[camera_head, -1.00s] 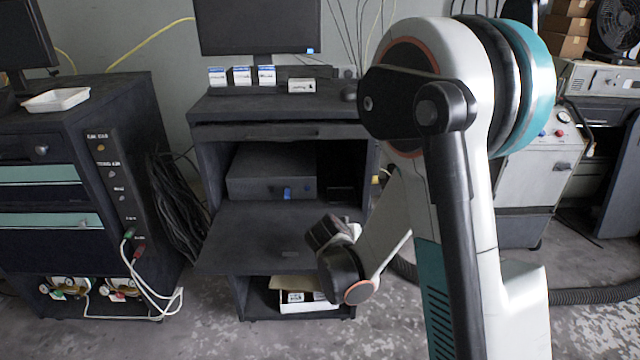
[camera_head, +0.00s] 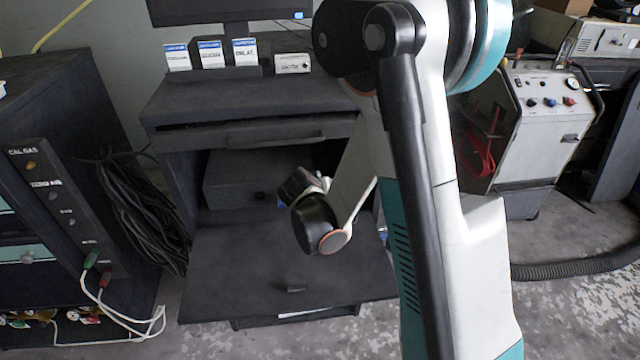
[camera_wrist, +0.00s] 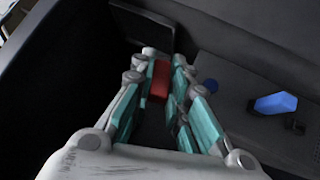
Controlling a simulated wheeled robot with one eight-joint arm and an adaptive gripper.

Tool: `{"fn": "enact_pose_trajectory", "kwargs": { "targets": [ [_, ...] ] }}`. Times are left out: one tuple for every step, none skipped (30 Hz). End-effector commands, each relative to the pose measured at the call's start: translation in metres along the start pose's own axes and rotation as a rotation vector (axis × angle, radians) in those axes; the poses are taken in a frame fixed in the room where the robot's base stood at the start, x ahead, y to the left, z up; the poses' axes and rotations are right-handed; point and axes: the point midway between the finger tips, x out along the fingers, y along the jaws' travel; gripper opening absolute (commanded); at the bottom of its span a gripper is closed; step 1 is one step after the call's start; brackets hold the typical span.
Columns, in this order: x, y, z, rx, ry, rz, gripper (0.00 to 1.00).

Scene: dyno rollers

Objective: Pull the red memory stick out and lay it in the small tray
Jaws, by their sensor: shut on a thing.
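The red memory stick (camera_wrist: 160,78) is between the fingers of my gripper (camera_wrist: 163,70) in the wrist view. The fingers are shut on it. I cannot tell whether its far end is still in a socket. A blue stick (camera_wrist: 274,103) juts from the dark box face to the right. In the head view, my wrist is in front of the dark box (camera_head: 235,178) in the open cabinet, and it hides the red stick and my fingers. Only a sliver of a white thing, perhaps the small tray (camera_head: 2,89), shows at the left edge.
The cabinet's drop-down flap (camera_head: 250,275) lies open below the box. The dark gas cabinet (camera_head: 60,110) stands left, with cables between. A wheeled white unit (camera_head: 535,130) stands right.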

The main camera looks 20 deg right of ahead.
Motion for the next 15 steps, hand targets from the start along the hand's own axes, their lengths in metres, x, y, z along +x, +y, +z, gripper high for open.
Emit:
{"fn": "enact_pose_trajectory", "kwargs": {
  "targets": [
    [0.002,0.002,0.0,0.001,0.0,0.001,0.0],
    [0.004,0.002,-0.001,0.002,0.0,0.001,0.0],
    [0.006,0.004,-0.001,0.002,0.0,0.001,0.0],
    [0.008,0.004,-0.002,0.001,-0.001,0.001,0.0],
    [0.011,0.005,-0.003,0.001,-0.001,0.002,0.0],
    [0.014,0.007,-0.003,0.0,-0.001,0.002,0.0],
    [0.016,0.008,-0.004,0.001,-0.001,0.002,0.0],
    [0.019,0.009,-0.004,0.001,-0.001,0.002,0.0],
    [0.022,0.011,-0.005,0.002,-0.001,0.002,0.0],
    [0.024,0.012,-0.006,0.002,-0.001,0.002,0.0],
    [0.026,0.013,-0.007,0.001,-0.001,0.001,0.0],
    [0.029,0.014,-0.007,0.001,0.0,0.001,0.0],
    [0.032,0.016,-0.008,0.001,0.0,0.001,0.0],
    [0.034,0.017,-0.009,0.002,-0.001,0.001,0.0],
    [0.038,0.019,-0.009,0.002,-0.001,0.002,0.0]
  ]
}}
